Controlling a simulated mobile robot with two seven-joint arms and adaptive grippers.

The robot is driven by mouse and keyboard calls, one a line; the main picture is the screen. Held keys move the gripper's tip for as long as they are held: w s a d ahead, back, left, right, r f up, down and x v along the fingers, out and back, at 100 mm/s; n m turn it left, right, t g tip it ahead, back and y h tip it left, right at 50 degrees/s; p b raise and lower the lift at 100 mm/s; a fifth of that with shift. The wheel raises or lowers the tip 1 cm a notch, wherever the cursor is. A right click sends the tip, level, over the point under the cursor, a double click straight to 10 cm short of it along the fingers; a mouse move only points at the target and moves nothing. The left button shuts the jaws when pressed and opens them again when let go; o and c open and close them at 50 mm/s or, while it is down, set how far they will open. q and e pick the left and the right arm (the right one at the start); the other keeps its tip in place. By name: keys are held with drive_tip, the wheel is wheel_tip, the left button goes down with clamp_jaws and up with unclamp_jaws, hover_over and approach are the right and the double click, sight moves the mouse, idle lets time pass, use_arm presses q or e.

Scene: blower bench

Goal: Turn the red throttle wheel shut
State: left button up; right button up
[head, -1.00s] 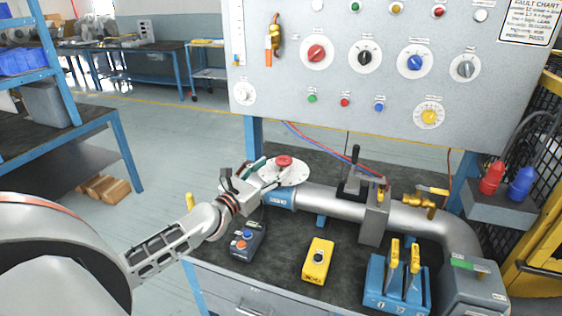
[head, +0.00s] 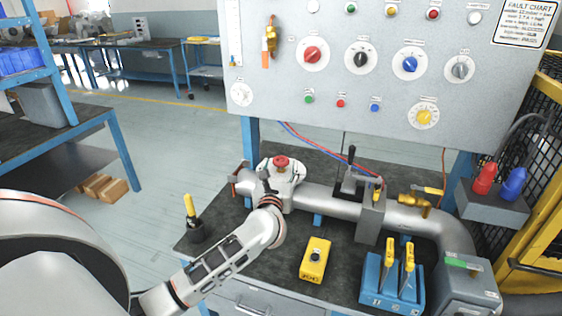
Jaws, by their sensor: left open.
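The red throttle wheel (head: 281,162) sits on a pale round plate above the left part of the silver pipe (head: 333,203). My left arm reaches in from the lower left, and its wrist is just in front of and below the wheel. My left gripper (head: 278,178) is open at the near side of the wheel. Its fingers are small and partly hidden by the wrist, so I cannot tell whether they touch the wheel or plate. My right gripper is not in view.
A yellow button box (head: 315,260) and a blue holder (head: 377,284) with yellow-handled tools stand right of my arm. A black-handled lever (head: 350,178) rises behind the pipe. The control panel (head: 290,85) stands behind.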

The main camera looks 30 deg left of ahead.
sight(280, 167)
use_arm(q)
drive_tip(key=shift+x, duration=1.65)
drive_tip(key=c, duration=1.1)
